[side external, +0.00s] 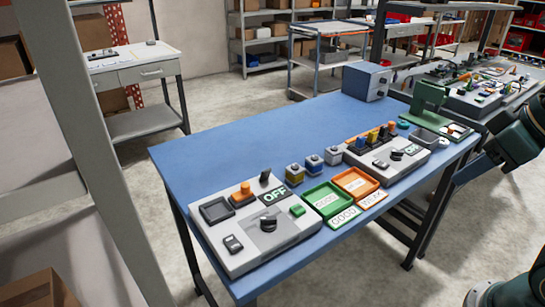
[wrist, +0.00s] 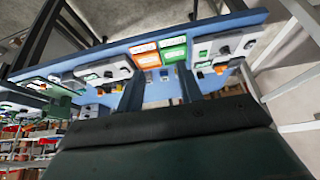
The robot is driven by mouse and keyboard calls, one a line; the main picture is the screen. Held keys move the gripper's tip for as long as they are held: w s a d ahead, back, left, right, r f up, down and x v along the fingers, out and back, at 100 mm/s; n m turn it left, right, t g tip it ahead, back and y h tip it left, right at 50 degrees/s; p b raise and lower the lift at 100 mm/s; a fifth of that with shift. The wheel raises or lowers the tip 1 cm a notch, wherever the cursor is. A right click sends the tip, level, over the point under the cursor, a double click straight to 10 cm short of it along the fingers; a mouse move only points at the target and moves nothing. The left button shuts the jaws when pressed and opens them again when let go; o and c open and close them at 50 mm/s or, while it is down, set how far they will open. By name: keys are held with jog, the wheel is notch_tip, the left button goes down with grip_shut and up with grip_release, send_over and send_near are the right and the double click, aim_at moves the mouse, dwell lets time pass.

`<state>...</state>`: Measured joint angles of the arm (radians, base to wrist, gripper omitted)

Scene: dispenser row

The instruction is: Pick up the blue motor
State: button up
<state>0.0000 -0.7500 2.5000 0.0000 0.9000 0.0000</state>
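The blue motor (side external: 313,163) is a small grey block with a blue top. The row is just behind the green tray (side external: 322,198) and the orange tray (side external: 356,182). In the wrist view my gripper (wrist: 160,78) has its two dark fingers spread apart, high above the table with nothing between them. Small blocks show below the trays there, but their colours are too small to tell. The fingertips are not clear in the side view.
A control box marked OFF (side external: 255,228) stands left of the trays. Another control box (side external: 388,155) stands to their right with coloured pieces behind it. A green press-like stand (side external: 428,100) and a blue-grey box (side external: 367,80) stand farther back. The table's left rear is clear.

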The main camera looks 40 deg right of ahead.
jog(key=o, duration=0.6)
jog(key=w+r+n+g, duration=0.1)
jog(key=w+r+n, duration=0.3)
jog(key=w, duration=0.5)
jog(key=n+g, duration=0.5)
jog(key=n, duration=0.8)
send_over(315, 157)
notch_tip(315, 157, down, 12)
jog(key=shift+w+f, duration=0.1)
jog(key=shift+f, duration=4.25)
